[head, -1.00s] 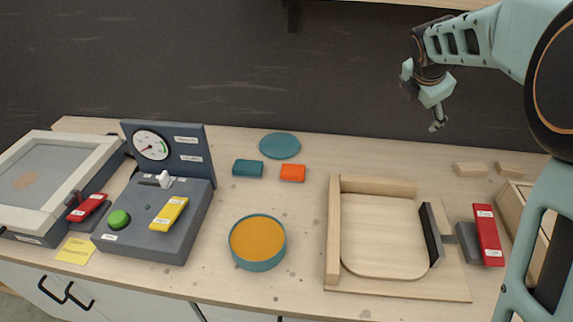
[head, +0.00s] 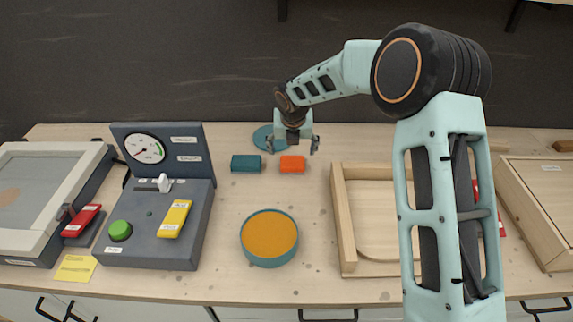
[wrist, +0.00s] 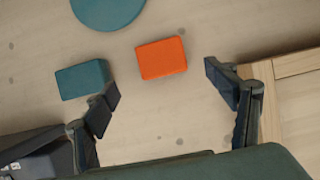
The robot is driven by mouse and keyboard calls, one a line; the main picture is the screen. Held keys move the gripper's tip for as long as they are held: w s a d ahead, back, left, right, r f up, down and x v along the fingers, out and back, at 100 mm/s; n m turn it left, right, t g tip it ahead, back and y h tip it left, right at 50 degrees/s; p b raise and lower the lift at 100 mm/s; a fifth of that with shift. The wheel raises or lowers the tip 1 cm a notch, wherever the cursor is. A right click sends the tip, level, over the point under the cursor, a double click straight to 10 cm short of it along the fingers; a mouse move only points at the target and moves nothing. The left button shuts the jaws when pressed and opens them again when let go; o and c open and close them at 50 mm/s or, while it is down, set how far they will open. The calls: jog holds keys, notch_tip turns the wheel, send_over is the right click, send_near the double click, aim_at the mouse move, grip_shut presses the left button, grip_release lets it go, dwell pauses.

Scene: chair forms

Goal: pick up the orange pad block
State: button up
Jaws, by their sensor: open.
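The orange pad block (head: 292,165) lies flat on the wooden bench, just right of a teal block. It also shows in the wrist view (wrist: 161,58), ahead of my fingers and between their lines. My gripper (head: 293,146) is open and empty above the bench, near the orange block in the head view. In the wrist view my gripper's two fingers (wrist: 168,92) are spread wide. The left finger appears close to the teal block (wrist: 83,79); whether they touch I cannot tell.
The teal block (head: 246,163) is close beside the orange one. A teal disc (head: 264,138) lies behind. A round dish with orange filling (head: 269,262) stands in front. A wooden frame (head: 339,215) is to the right, a gauge box (head: 135,240) to the left.

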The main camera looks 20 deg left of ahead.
aim_at(292, 160)
jog(key=shift+p+x, duration=0.45)
jog(key=shift+x, duration=4.25)
jog(key=shift+w+d, duration=0.1)
jog(key=shift+w, duration=0.05)
jog(key=c, duration=1.3)
jog(key=shift+r, duration=0.2)
jog(key=shift+r, duration=0.2)
notch_tip(292, 160, up, 2)
jog(key=shift+r, duration=0.1)
jog(key=s+d+r+b, duration=0.1)
jog(key=s+d+r, duration=0.8)
jog(key=s+r, duration=0.1)
jog(key=shift+s, duration=0.45)
